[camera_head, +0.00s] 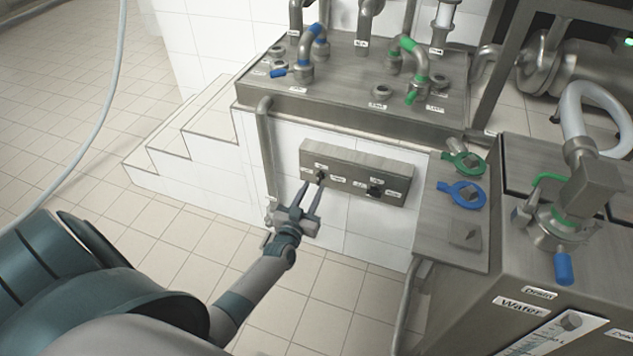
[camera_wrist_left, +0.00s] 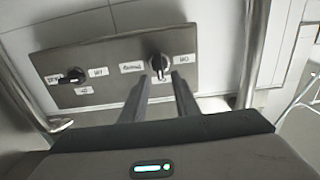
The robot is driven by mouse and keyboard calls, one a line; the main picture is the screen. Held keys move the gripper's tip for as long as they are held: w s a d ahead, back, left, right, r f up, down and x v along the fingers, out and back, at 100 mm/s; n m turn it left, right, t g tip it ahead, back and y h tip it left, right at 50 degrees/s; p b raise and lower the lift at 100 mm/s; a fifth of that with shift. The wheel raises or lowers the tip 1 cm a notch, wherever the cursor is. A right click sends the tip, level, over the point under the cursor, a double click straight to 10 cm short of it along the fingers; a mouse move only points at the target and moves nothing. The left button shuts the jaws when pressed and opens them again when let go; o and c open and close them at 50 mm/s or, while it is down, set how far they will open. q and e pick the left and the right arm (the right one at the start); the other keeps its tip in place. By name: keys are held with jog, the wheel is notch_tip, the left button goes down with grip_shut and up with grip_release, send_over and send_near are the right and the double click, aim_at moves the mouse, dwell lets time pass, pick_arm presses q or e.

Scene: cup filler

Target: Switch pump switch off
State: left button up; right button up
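A grey metal switch panel (camera_head: 345,172) is fixed to the white tiled wall, with two black rotary knobs and small white labels. The labels are too blurred to tell which knob is the pump switch. My left gripper (camera_head: 311,187) is open in front of the left knob (camera_head: 321,177). In the left wrist view this knob (camera_wrist_left: 160,65) is seen just beyond and between the two fingertips (camera_wrist_left: 161,82). I cannot tell whether they touch it. The other knob (camera_head: 375,190) also shows in the left wrist view (camera_wrist_left: 70,76), off to the side. My right gripper is out of view.
A steel counter (camera_head: 350,102) with pipes and valves overhangs the panel. A vertical pipe (camera_head: 268,150) stands left of the panel. To the right are a side shelf (camera_head: 450,235) with green and blue rings and a steel machine (camera_head: 500,260). White steps (camera_head: 190,150) are at left.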

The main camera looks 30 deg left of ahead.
aim_at(318, 179)
pick_arm(q)
jog(key=shift+x, duration=2.15)
jog(key=shift+c, duration=0.7)
grip_shut()
